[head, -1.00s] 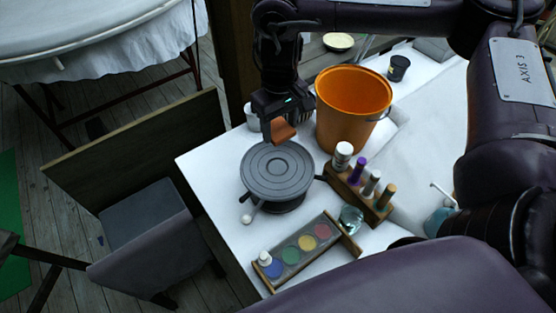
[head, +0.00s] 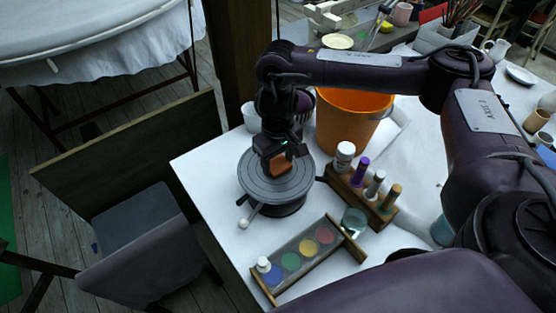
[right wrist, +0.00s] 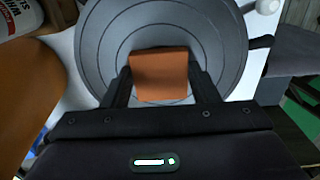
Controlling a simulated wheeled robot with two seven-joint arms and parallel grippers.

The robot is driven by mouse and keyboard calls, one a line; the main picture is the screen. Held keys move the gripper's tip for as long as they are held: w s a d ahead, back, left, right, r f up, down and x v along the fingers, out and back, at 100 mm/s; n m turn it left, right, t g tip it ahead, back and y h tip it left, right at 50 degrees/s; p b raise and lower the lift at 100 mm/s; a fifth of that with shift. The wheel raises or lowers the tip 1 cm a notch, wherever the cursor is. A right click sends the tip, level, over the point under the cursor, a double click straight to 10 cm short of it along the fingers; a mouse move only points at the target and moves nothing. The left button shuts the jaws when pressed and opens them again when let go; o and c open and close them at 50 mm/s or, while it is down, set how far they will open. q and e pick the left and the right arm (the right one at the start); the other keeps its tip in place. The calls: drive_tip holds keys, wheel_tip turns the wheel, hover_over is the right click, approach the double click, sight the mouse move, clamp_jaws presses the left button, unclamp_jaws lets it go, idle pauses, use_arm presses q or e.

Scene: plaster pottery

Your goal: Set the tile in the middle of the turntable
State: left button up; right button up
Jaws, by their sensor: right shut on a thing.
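The tile is a small orange-brown piece (head: 281,165), also in the right wrist view (right wrist: 160,76). The turntable (head: 255,184) is a round grey disc with concentric rings, near the left side of the white table; it fills the upper middle of the right wrist view (right wrist: 105,45). My right gripper (head: 280,160) is over the turntable. Its two fingers (right wrist: 161,85) are shut on the tile, one on each side. In the right wrist view the tile shows over the inner rings. I cannot tell whether its underside touches the disc. My left gripper is not in view.
An orange bucket (head: 345,125) stands behind the turntable. A wooden rack of bottles (head: 352,190) is to its right, and a paint palette (head: 297,258) lies in front. A small white ball-ended tool (head: 244,223) is by the turntable's front edge. A chair (head: 130,220) stands left of the table.

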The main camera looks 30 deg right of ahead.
sight(278, 165)
drive_tip(key=shift+f, duration=0.1)
drive_tip(key=o, duration=1)
drive_tip(key=shift+r+p, duration=1.7)
drive_tip(key=shift+r, duration=4.45)
